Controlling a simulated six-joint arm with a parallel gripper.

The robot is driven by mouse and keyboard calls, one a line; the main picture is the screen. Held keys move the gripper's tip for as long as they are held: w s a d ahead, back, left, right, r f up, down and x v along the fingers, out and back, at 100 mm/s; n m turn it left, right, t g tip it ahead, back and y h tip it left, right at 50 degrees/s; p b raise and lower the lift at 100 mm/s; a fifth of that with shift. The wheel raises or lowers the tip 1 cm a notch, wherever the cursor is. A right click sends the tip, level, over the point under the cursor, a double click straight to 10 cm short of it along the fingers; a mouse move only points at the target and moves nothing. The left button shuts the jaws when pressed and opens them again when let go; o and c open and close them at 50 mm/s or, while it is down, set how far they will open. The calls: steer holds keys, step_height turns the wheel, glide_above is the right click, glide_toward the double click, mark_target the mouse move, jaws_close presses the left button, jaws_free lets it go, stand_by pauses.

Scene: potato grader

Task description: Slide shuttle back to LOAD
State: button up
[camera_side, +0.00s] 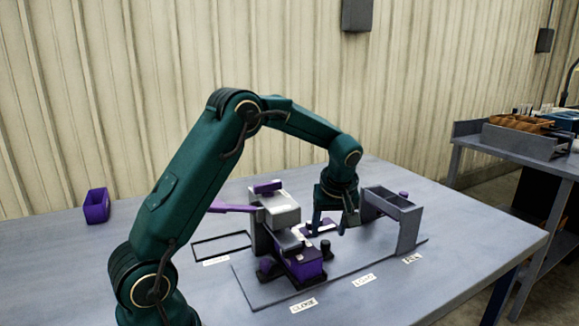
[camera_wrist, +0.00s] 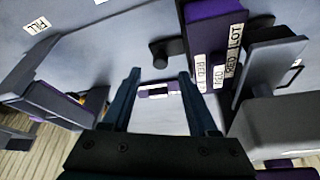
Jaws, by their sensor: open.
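The purple block that looks like the shuttle (camera_side: 303,266) sits low at the front of the grey press tower (camera_side: 259,235), left of the LOAD label (camera_side: 364,280). In the wrist view this purple block (camera_wrist: 213,32) is at upper right, with white labels on it. A dark round knob (camera_side: 325,246) stands at its right side; it also shows in the wrist view (camera_wrist: 160,48). My gripper (camera_side: 331,225) is open and empty, pointing down between the tower and the grey stand. In the wrist view my fingers (camera_wrist: 160,73) are spread, apart from the block and knob.
The grey stand (camera_side: 409,225) rises to the right near the FILL label (camera_side: 411,258). A purple lever (camera_side: 232,208) juts left from the tower. A small purple piece with a white label (camera_wrist: 157,91) lies beyond my fingers. A purple bin (camera_side: 96,206) stands far left. The front plate is clear.

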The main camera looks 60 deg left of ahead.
mark_target(326, 241)
steer(key=shift+x, duration=2.3)
jaws_close()
